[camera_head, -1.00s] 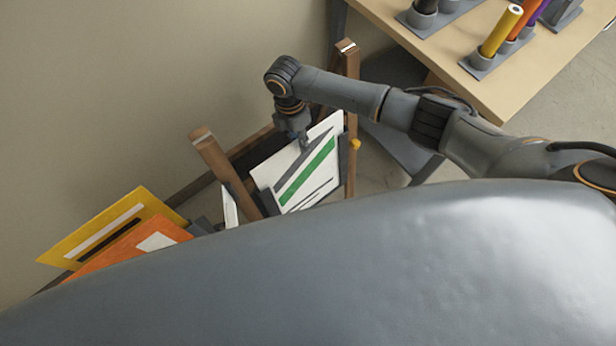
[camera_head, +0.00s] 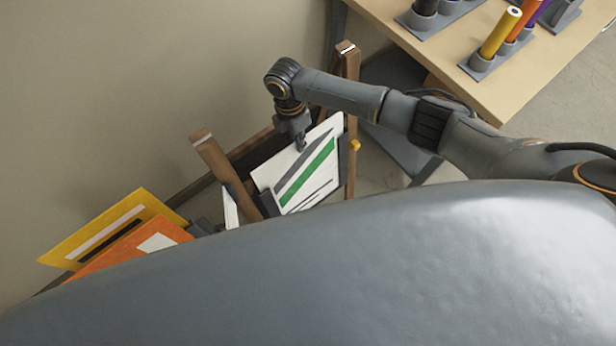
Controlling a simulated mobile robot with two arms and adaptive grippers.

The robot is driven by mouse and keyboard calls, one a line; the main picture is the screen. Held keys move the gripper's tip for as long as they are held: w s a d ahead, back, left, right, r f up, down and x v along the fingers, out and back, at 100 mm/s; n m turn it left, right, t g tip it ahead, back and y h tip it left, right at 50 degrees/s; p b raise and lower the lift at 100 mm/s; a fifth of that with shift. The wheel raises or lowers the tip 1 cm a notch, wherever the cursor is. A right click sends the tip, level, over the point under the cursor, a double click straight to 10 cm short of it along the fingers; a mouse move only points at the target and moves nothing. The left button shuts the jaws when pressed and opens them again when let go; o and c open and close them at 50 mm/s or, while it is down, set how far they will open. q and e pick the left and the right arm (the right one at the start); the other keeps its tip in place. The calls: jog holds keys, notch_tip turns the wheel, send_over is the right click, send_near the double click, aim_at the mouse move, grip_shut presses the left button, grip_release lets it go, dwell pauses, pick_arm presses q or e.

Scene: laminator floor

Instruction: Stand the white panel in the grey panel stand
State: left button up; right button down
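The white panel (camera_head: 300,185), with a green stripe and grey bars, is tilted between two wooden posts. Dark grey pieces (camera_head: 268,204) show at its side edges; its lower end is hidden behind my own grey body. My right gripper (camera_head: 301,143) points down at the panel's top edge. It appears shut on that edge, with one finger in front of the face; the other finger is hidden. A grey part (camera_head: 201,227), perhaps of the panel stand, shows left of the posts, mostly hidden. I cannot tell whether the panel touches it. My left gripper is not in view.
A yellow panel (camera_head: 75,240) and an orange panel (camera_head: 122,252) lean at the left near the wall. A narrow white edge (camera_head: 230,208) shows beside the left wooden post (camera_head: 215,160). A table (camera_head: 480,95) with coloured rolls in grey holders stands at the upper right.

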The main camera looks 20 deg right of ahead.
jog(key=shift+r, duration=0.1)
dwell(0.4)
jog(key=w+r+p, duration=0.1)
jog(key=r+p, duration=0.3)
jog(key=r, duration=0.7)
jog(key=w+a+r+p, duration=0.1)
jog(key=r+p, duration=0.3)
jog(key=r, duration=0.7)
jog(key=w+a+r+p, duration=0.1)
jog(key=w+r+p, duration=0.2)
jog(key=r, duration=0.8)
jog(key=shift+w+a+r+p, duration=0.15)
jog(key=shift+w+r+p, duration=0.1)
jog(key=shift+p, duration=0.45)
jog(key=shift+f, duration=0.15)
